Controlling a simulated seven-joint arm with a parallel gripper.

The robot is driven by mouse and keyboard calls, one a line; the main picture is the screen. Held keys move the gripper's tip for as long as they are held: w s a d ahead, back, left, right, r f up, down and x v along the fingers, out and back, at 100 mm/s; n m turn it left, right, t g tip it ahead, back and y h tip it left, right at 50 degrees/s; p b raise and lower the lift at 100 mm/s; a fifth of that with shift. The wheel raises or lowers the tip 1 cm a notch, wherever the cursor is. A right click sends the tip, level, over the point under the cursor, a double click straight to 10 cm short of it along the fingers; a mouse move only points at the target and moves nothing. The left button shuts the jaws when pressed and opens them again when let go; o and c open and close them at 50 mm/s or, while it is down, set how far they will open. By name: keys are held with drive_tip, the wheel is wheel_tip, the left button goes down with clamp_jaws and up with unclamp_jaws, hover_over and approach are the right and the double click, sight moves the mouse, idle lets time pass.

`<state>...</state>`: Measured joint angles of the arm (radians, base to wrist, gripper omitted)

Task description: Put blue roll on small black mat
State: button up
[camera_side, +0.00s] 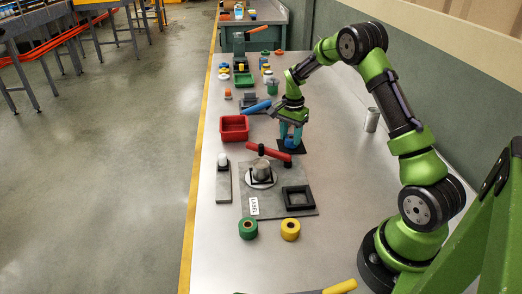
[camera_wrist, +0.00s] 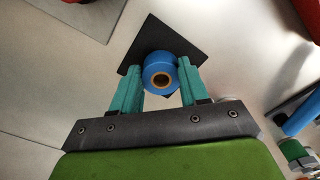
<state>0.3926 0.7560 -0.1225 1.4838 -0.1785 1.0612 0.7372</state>
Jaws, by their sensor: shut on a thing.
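The blue roll (camera_wrist: 161,73) is between the two teal fingers of my gripper (camera_wrist: 161,82) in the wrist view. My gripper is shut on it, with one finger on each side. The small black mat (camera_wrist: 143,40) lies beneath and behind the roll, and the roll overlaps its near part in this view. In the side view my gripper (camera_side: 291,133) points down over the black mat (camera_side: 301,149), with the blue roll (camera_side: 290,143) low at the fingertips. I cannot tell whether the roll touches the mat.
A red bin (camera_side: 234,129) stands left of my gripper. A red-handled tool (camera_side: 268,152) lies just in front of the mat. A grey board (camera_side: 262,205) holds a metal cylinder and a black square frame. Green (camera_side: 248,229) and yellow (camera_side: 290,229) rolls sit nearer. A silver cylinder (camera_side: 372,119) stands right.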

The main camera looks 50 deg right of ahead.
sight(290, 138)
drive_tip(key=shift+f, duration=0.15)
drive_tip(key=o, duration=1)
drive_tip(key=shift+o, duration=0.2)
wheel_tip(290, 138, up, 12)
drive_tip(key=s+a+r+n+t, duration=0.2)
drive_tip(key=s+a+r+n, duration=0.15)
drive_tip(key=a+r, duration=0.5)
drive_tip(key=s+a+r+n+t+y, duration=0.1)
drive_tip(key=s+a+n+t, duration=0.4)
drive_tip(key=s+a+n, duration=0.5)
drive_tip(key=s+a+y, duration=0.1)
drive_tip(key=s+a, duration=0.6)
drive_tip(key=shift+a+r, duration=0.2)
drive_tip(key=shift+r, duration=0.2)
drive_tip(key=shift+w+n, duration=0.1)
drive_tip(key=shift+n, duration=0.15)
